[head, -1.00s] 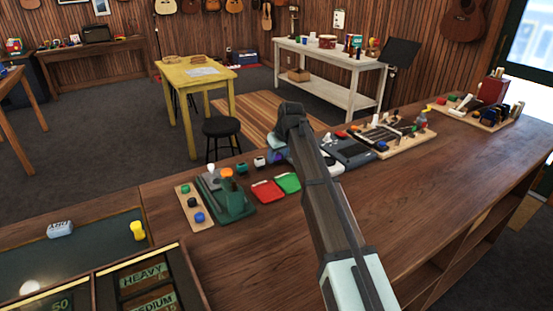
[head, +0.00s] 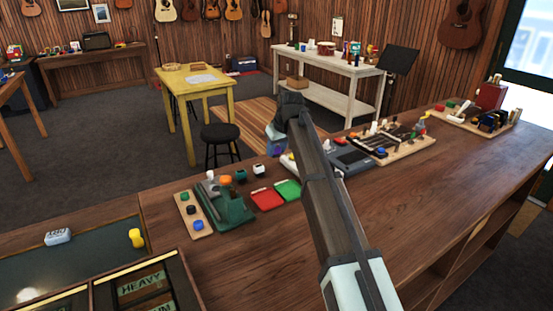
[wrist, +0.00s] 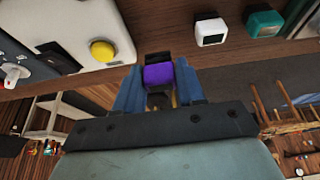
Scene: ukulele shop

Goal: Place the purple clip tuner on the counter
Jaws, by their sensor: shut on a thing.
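The purple clip tuner (wrist: 158,76) is between the blue fingers of my gripper (wrist: 159,88) in the wrist view. My gripper is shut on it. In the head view my gripper (head: 277,141) is at the far edge of the wooden counter (head: 400,215), and the arm hides part of it. A bit of purple shows below the fingers there. I cannot tell the exact height of the tuner above the counter.
White (head: 259,169) and dark teal (head: 240,174) small blocks stand left of my gripper. Red (head: 267,199) and green (head: 288,189) pads lie nearer. A green stand (head: 231,207) is further left. A grey device (head: 351,159) lies to the right. The counter's near right is clear.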

